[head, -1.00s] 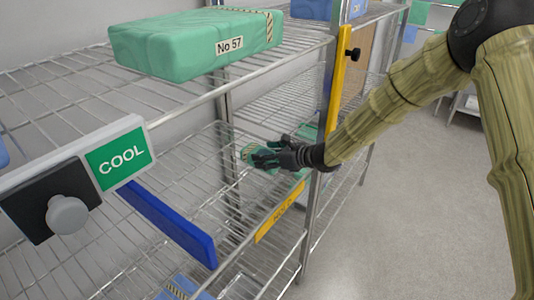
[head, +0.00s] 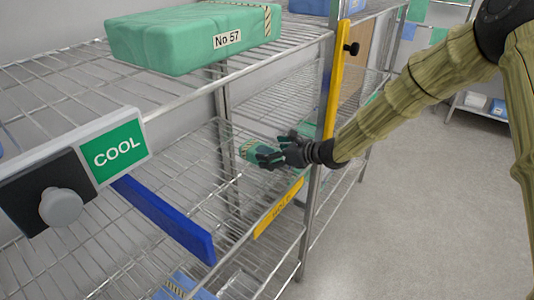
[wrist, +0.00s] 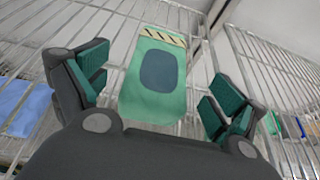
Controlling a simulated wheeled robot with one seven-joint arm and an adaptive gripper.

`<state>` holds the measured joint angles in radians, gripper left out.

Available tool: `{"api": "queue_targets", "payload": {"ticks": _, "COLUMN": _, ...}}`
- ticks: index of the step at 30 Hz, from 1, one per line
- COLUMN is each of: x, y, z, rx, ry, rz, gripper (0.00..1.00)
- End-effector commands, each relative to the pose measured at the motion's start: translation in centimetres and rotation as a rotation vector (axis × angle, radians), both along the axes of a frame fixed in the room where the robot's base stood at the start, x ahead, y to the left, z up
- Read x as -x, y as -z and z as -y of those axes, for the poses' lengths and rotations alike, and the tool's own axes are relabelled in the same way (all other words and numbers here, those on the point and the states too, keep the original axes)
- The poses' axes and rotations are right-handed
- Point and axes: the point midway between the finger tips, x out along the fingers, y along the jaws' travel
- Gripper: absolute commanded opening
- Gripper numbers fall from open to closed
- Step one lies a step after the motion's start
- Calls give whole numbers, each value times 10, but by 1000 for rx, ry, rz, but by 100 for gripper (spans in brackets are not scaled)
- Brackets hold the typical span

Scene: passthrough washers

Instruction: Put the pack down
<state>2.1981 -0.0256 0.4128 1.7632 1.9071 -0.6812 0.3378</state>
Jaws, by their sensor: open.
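A small green pack (head: 252,149) with a striped end lies on the middle wire shelf (head: 205,160) of the rack. In the wrist view the pack (wrist: 157,78) shows a dark oval patch and a striped band at its far end. My gripper (head: 275,155) reaches in over the shelf's front edge. In the wrist view my gripper (wrist: 155,100) is open, one finger on each side of the pack, with visible gaps on both sides. In the head view the fingers partly hide the pack.
A large green pack labelled No 57 (head: 190,38) sits on the upper shelf. A COOL sign (head: 115,150), a blue strip (head: 165,220) and a yellow label (head: 278,210) line the shelf fronts. A yellow upright bar (head: 337,80) stands close beside my forearm. The floor at right is clear.

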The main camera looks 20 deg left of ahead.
Motion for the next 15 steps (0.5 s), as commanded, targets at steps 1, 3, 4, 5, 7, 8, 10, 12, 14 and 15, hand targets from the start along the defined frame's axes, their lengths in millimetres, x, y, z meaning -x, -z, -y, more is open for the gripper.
{"api": "queue_targets", "payload": {"ticks": 1, "x": 2, "y": -2, "z": 7, "rx": -2, "ry": 2, "rz": 1, "gripper": 95}}
{"api": "queue_targets", "payload": {"ticks": 3, "x": 5, "y": -6, "z": 16, "rx": -2, "ry": 2, "rz": 1, "gripper": 95}}
{"api": "queue_targets", "payload": {"ticks": 4, "x": 6, "y": -7, "z": 19, "rx": -2, "ry": 1, "rz": 1, "gripper": 95}}
{"api": "queue_targets", "payload": {"ticks": 5, "x": 7, "y": -9, "z": 23, "rx": -2, "ry": 1, "rz": 0, "gripper": 95}}
{"api": "queue_targets", "payload": {"ticks": 7, "x": 11, "y": -13, "z": 31, "rx": -3, "ry": 1, "rz": 1, "gripper": 95}}
{"api": "queue_targets", "payload": {"ticks": 8, "x": 12, "y": -15, "z": 34, "rx": -3, "ry": 1, "rz": 1, "gripper": 95}}
{"api": "queue_targets", "payload": {"ticks": 10, "x": 15, "y": -18, "z": 43, "rx": -2, "ry": 1, "rz": 0, "gripper": 95}}
{"api": "queue_targets", "payload": {"ticks": 12, "x": 18, "y": -22, "z": 51, "rx": -3, "ry": 2, "rz": 1, "gripper": 95}}
{"api": "queue_targets", "payload": {"ticks": 14, "x": 21, "y": -25, "z": 57, "rx": -2, "ry": 0, "rz": 0, "gripper": 95}}
{"api": "queue_targets", "payload": {"ticks": 15, "x": 22, "y": -26, "z": 61, "rx": -2, "ry": 1, "rz": 0, "gripper": 95}}
